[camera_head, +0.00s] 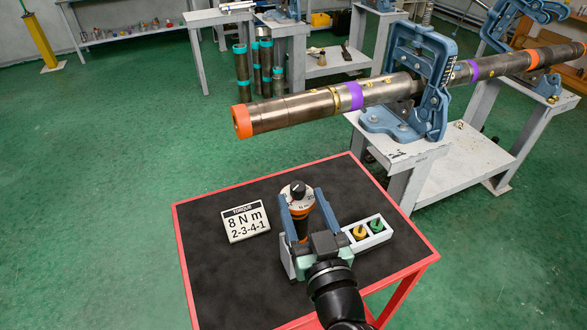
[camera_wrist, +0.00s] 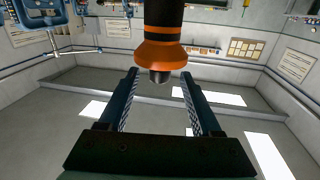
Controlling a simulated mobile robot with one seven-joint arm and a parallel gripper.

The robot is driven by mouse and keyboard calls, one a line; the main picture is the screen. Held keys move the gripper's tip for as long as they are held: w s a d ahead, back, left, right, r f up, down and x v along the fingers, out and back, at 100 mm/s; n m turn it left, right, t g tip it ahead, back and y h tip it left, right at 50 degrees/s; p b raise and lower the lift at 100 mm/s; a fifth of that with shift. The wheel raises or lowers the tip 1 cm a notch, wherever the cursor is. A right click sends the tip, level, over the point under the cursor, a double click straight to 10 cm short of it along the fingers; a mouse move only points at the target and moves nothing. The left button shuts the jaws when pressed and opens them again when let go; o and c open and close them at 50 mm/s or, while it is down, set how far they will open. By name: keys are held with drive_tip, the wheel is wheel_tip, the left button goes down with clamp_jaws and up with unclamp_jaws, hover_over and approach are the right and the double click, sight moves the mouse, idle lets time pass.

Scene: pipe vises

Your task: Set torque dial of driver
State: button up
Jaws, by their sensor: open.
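The driver (camera_head: 302,216) stands upright on the black-topped cart, with an orange and dark body. Its white torque dial (camera_head: 297,200) with a black knob is on top; the scale is too small to read. My gripper (camera_head: 303,195) is open, its two blue fingers on either side of the driver in the head view. In the wrist view the driver's orange flared collar (camera_wrist: 160,54) and grey end appear just beyond and between the open fingers (camera_wrist: 160,76). Contact is not visible. A card (camera_head: 246,224) beside it reads "TORQUE 8 N m 2-3-4-1".
A white block (camera_head: 377,226) with a yellow and a green piece stands right of my gripper. The cart has a red rim (camera_head: 176,232). A long pipe (camera_head: 295,110) in blue vises (camera_head: 412,85) runs behind and above the cart. The cart's left front is clear.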

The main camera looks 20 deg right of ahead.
sight(296, 184)
drive_tip(key=w, duration=0.2)
drive_tip(key=w+p, duration=0.1)
drive_tip(key=w, duration=0.3)
drive_tip(key=shift+w+d, duration=0.3)
drive_tip(key=shift+d, duration=0.1)
clamp_jaws()
